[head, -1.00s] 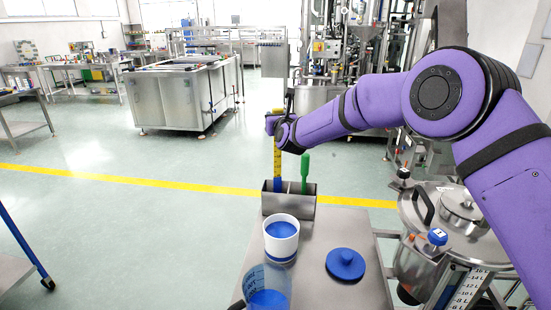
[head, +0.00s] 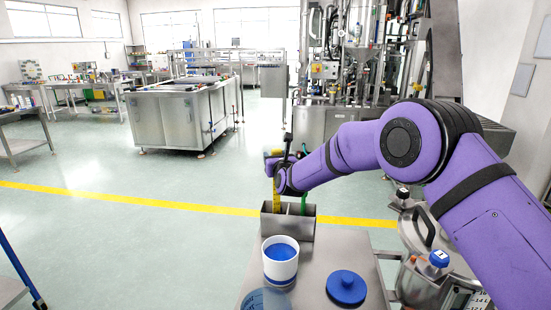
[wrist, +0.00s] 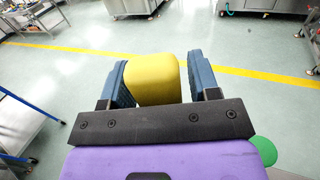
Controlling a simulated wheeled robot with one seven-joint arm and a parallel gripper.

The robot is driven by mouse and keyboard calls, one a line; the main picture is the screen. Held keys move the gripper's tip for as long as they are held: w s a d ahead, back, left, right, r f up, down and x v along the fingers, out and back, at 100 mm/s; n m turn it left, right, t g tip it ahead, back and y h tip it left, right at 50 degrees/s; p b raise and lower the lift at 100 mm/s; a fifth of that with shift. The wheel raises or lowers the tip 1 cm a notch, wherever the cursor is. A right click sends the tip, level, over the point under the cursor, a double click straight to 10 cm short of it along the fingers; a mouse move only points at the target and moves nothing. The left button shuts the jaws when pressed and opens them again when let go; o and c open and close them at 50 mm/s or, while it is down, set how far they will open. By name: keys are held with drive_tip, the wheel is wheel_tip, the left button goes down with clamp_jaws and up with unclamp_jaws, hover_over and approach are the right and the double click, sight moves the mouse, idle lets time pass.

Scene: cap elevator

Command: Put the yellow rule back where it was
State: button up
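The yellow rule (head: 277,195) stands about upright in the left part of the grey metal holder (head: 287,226), its lower end hidden inside. My gripper (head: 273,164) is around the rule's upper part, above the holder. In the wrist view the rule's yellow top (wrist: 153,78) lies between the two blue fingers, close against the left one. A narrow gap shows between it and the right finger, so the gripper looks open around it.
A green tool (head: 303,203) stands in the holder's right part, with a green disc (wrist: 264,150) in the wrist view. On the metal table (head: 318,262) are a white cup (head: 281,262) with blue contents and a blue lid (head: 346,287). A steel vessel stands at right.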

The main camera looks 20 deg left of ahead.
drive_tip(key=shift+o, duration=0.2)
drive_tip(key=shift+r, duration=0.1)
drive_tip(key=v, duration=1.2)
drive_tip(key=d+r+n+g+h, duration=0.2)
drive_tip(key=d+r+n, duration=0.7)
drive_tip(key=d+r, duration=0.45)
drive_tip(key=s+d+r+n+g+h, duration=0.1)
drive_tip(key=s+d+r+n+h, duration=0.2)
drive_tip(key=d, duration=0.6)
drive_tip(key=s+d+r+n+g+h, duration=0.1)
drive_tip(key=s+d+r+n, duration=0.3)
drive_tip(key=d, duration=0.6)
drive_tip(key=s+d+n+g+h, duration=0.25)
drive_tip(key=s+d+n, duration=0.45)
drive_tip(key=s+d, duration=0.8)
drive_tip(key=s+d+f+n+g+h, duration=0.1)
drive_tip(key=s+d+n, duration=0.2)
drive_tip(key=s, duration=0.5)
drive_tip(key=s+d+f+n+g+h, duration=0.1)
drive_tip(key=s+d+f+n+g, duration=0.1)
drive_tip(key=s+d, duration=0.3)
drive_tip(key=s, duration=0.3)
drive_tip(key=shift+s+d+n, duration=0.15)
drive_tip(key=shift+s+n, duration=0.1)
drive_tip(key=shift+n, duration=0.15)
